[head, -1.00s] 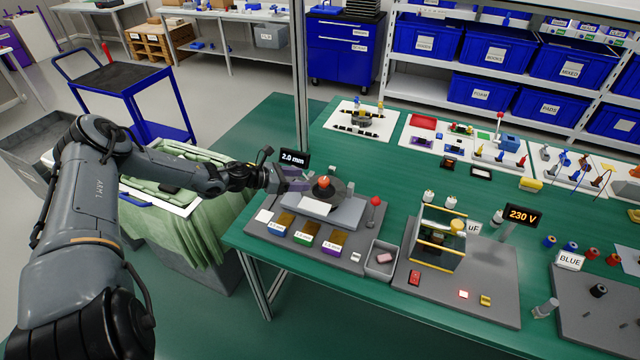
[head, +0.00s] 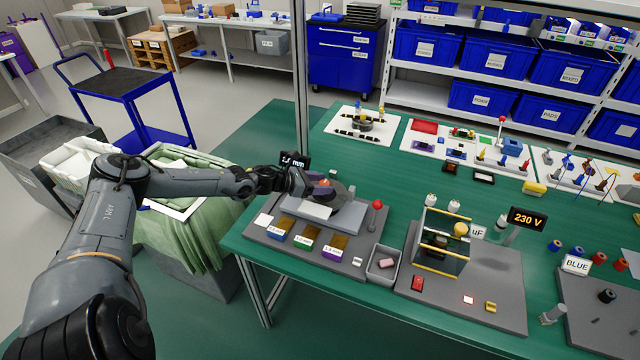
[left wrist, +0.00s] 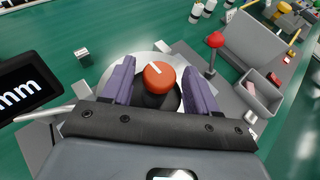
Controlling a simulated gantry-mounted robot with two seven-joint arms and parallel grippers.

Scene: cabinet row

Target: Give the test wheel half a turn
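The test wheel is a grey disc (head: 342,196) with an orange-red knob (head: 325,183) on the grey test fixture. In the left wrist view the knob (left wrist: 158,77) has a white line on top and sits on a black hub. My left gripper (head: 314,187) is at the wheel. Its two purple fingers (left wrist: 158,85) stand on either side of the knob, with a small gap visible on each side, so it looks open around the knob. The far side of the hub is hidden. My right gripper is not in view.
A black display (head: 294,161) ending in "mm" stands just behind the gripper, partly covered. A red ball on a stem (head: 377,205) stands right of the wheel. Labelled blocks (head: 307,236) lie in front. A small grey tray (head: 383,262) is at right.

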